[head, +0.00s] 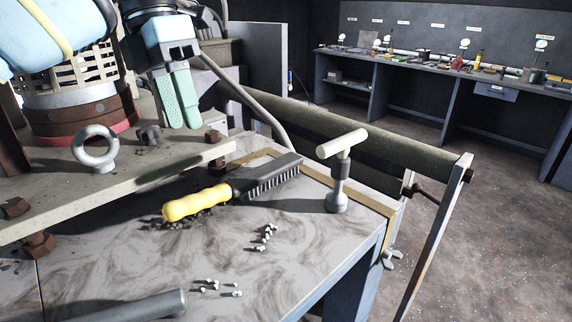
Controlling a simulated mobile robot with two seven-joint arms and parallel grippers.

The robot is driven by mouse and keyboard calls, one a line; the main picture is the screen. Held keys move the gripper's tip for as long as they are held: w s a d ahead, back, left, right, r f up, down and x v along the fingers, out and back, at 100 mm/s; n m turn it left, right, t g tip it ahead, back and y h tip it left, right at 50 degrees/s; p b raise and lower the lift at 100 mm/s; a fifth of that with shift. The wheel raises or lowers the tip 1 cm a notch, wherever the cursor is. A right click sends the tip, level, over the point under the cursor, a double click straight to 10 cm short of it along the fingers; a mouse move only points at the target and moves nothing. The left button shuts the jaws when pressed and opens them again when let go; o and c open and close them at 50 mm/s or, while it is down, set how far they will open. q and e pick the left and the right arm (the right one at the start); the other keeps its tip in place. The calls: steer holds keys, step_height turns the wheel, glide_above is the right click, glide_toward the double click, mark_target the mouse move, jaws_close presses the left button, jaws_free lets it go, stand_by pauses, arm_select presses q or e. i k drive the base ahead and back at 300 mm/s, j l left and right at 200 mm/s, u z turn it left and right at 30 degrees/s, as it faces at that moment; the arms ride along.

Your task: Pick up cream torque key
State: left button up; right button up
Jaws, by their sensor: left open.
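The cream torque key (342,143) stands upright near the right corner of the marbled grey worktop, in the head view. It has a cream T-shaped handle, a dark collar and a pale metal shaft with a wider foot. My left gripper (178,127) hangs at the upper left with its green fingers pointing down. It is open and empty, well to the left of the key and apart from it. My right gripper is not in view.
A brush (197,202) with a yellow handle and dark bristles lies left of the key. Loose white pellets (265,237) are in front. A bolted plate (140,180) with an eye bolt (95,147) rises at left. A padded rail (375,140) runs behind the key.

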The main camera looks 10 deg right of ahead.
mark_target(336, 201)
steer(key=k, duration=1.5)
